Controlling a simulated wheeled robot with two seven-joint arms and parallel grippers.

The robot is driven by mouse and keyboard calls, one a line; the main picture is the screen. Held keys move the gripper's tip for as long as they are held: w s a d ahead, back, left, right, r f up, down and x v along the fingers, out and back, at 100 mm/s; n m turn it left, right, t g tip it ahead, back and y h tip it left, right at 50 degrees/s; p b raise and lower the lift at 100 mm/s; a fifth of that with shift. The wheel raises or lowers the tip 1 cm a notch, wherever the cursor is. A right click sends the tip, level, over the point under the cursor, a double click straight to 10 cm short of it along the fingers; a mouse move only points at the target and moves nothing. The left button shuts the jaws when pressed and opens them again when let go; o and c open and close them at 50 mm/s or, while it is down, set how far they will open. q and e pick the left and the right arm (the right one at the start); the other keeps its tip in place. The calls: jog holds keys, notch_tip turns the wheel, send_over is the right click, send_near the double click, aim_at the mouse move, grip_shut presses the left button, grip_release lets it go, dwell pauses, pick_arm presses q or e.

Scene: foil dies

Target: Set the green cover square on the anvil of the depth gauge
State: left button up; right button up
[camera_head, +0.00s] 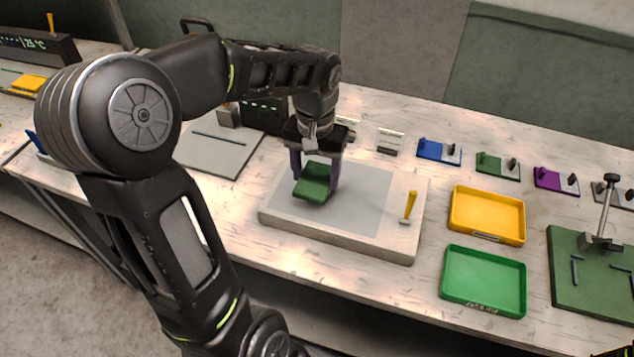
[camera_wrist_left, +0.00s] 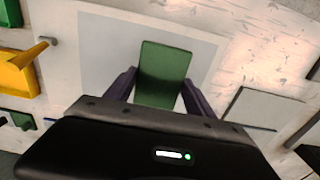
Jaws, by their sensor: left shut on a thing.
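The green cover (camera_head: 314,184) is a dark green rectangular piece. My left gripper (camera_head: 316,178) is shut on it, with one purple-grey finger at each side. The cover looks tilted and is low over the grey area of a pale slab (camera_head: 376,240); I cannot tell whether it touches. In the left wrist view the cover (camera_wrist_left: 164,76) stands out between the fingers (camera_wrist_left: 160,88). At the far right a metal post with a knob (camera_head: 606,212) stands on a green mat; it may be the depth gauge. Its anvil is not clear.
A yellow-handled tool (camera_head: 409,206) stands on the slab's right part. A yellow tray (camera_head: 487,215) and a green tray (camera_head: 484,281) lie right of it. Several small coloured die blocks (camera_head: 439,151) line the back. The green mat (camera_head: 588,290) holds small dark bars.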

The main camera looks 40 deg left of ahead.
aim_at(316, 179)
pick_arm(q)
jog(key=shift+f, duration=1.9)
jog(key=o, duration=1.4)
jog(key=shift+f, duration=0.15)
notch_tip(316, 179, up, 12)
jog(key=shift+r, duration=0.2)
